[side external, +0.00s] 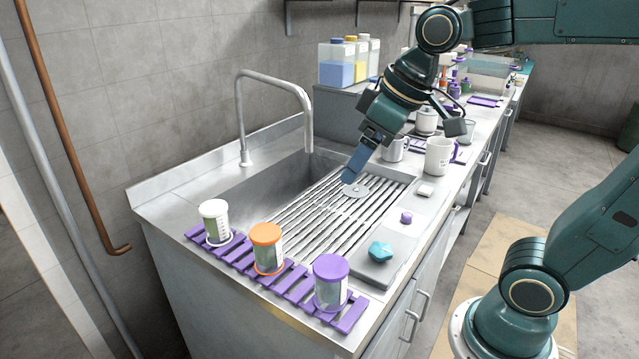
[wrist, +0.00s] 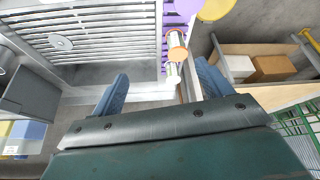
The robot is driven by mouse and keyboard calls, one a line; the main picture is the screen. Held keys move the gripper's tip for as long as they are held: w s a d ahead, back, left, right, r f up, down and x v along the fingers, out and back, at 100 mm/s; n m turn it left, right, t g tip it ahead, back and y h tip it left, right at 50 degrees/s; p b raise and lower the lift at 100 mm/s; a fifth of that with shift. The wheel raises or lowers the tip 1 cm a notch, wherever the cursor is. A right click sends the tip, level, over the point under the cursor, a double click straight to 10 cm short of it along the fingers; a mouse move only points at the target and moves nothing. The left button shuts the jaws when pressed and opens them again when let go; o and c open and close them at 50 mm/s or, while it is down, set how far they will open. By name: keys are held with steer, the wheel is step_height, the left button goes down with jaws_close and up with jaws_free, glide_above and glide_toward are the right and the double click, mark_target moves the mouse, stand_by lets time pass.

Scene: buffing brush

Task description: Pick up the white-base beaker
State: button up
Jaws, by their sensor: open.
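The white-base beaker (side external: 214,222) stands at the left end of a purple slatted rack (side external: 345,319) in the side external view. Its white disc faces up and its clear body shows greenish below. An orange beaker (side external: 267,249) stands in the middle of the rack and a purple beaker (side external: 331,283) at its right end. My gripper (side external: 357,168) is open and empty above the back of the sink's drainboard, well apart from the beakers. In the wrist view its two blue fingers (wrist: 160,88) are spread.
A tall curved faucet (side external: 275,85) rises at the sink's back left. The ribbed drainboard (side external: 325,215) lies between my gripper and the rack. A blue star-shaped object (side external: 380,251) and a small purple object (side external: 406,217) lie at right. White mugs (side external: 440,156) stand behind.

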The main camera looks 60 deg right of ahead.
steer(key=w+a+f+n+g+y, duration=0.1)
steer(key=w+a+n, duration=0.15)
steer(key=w, duration=1.25)
steer(key=n+g+y, duration=0.1)
steer(key=n, duration=0.3)
glide_toward(219, 207)
steer(key=shift+w+d+f, duration=0.1)
steer(key=shift+d+f, duration=0.05)
steer(key=shift+x, duration=4.3)
steer(key=shift+f, duration=0.1)
steer(key=shift+x, duration=2.45)
steer(key=c, duration=1.1)
